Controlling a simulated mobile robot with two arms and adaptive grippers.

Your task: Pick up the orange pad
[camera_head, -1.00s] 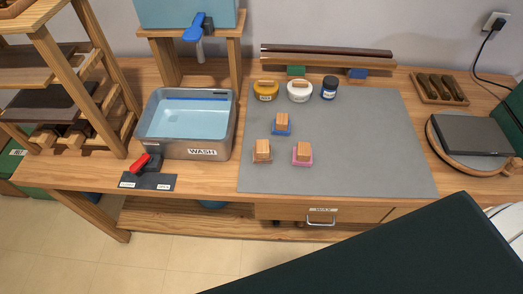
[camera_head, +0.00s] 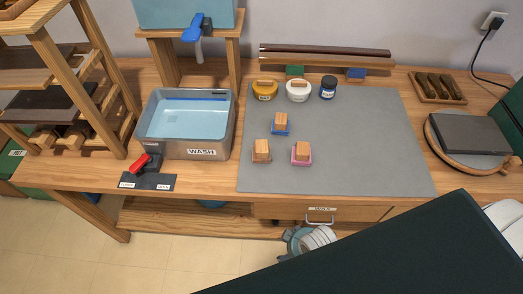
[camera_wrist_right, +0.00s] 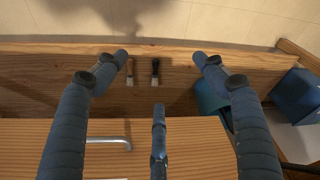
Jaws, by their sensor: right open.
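The orange pad (camera_head: 261,157) lies under a wooden block handle at the front left of the grey mat (camera_head: 350,150). A blue pad (camera_head: 281,130) with a like block is behind it, and a pink pad (camera_head: 301,160) is to its right. My right gripper (camera_wrist_right: 160,75) is open and empty in the right wrist view, with its blue fingers spread near the drawer front, well away from the pads. In the head view, part of my right arm (camera_head: 312,240) shows below the drawer. My left gripper is not in view.
A metal wash basin (camera_head: 187,125) of water stands left of the mat. Several jars (camera_head: 298,91) line the mat's back. The drawer handle (camera_head: 320,221) sticks out at the table's front. The mat's right half is clear. Two brushes (camera_wrist_right: 155,72) show on the lower shelf.

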